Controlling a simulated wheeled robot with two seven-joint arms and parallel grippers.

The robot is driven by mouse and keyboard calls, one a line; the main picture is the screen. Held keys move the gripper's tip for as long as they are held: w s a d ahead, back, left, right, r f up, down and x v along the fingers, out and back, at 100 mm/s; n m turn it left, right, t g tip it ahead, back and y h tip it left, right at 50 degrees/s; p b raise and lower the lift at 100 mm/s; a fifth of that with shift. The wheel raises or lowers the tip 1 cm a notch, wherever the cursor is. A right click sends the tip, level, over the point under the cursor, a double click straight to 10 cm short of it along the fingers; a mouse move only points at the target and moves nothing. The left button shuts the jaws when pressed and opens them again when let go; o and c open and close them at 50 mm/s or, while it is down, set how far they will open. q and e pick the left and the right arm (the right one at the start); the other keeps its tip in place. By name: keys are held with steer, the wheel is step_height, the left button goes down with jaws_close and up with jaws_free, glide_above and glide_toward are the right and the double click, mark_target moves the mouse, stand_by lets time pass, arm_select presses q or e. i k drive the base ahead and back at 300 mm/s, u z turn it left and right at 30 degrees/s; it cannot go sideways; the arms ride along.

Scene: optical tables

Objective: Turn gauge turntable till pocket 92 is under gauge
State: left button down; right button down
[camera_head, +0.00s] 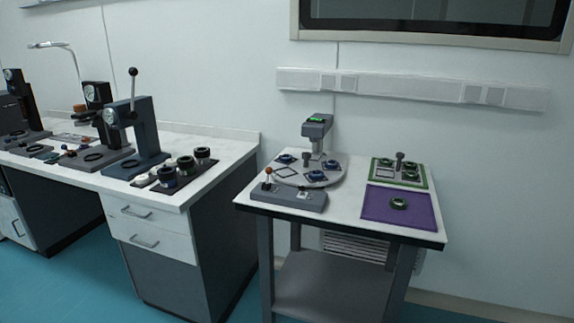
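The gauge turntable (301,179) is a round pale disc on the small white table at right. Several dark rings with blue sit in its pockets, and one square outline near its front left looks empty. The gauge (317,128), a dark grey head with a green display, stands over the disc's back edge. Pocket numbers are too small to read. A grey control box (288,197) with an orange-knobbed lever (268,173) lies in front of the disc. Neither of my grippers is in view.
The small table (345,220) also holds a purple mat (380,208) with one ring (398,203) and a green-edged tray (424,184) with several rings. A long bench (222,155) at left carries presses, dial gauges and dark rings. Teal floor (70,285) is clear in front.

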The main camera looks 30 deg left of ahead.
mark_target(295, 173)
steer(key=z, duration=0.15)
steer(key=i, duration=0.9)
steer(key=u, duration=0.3)
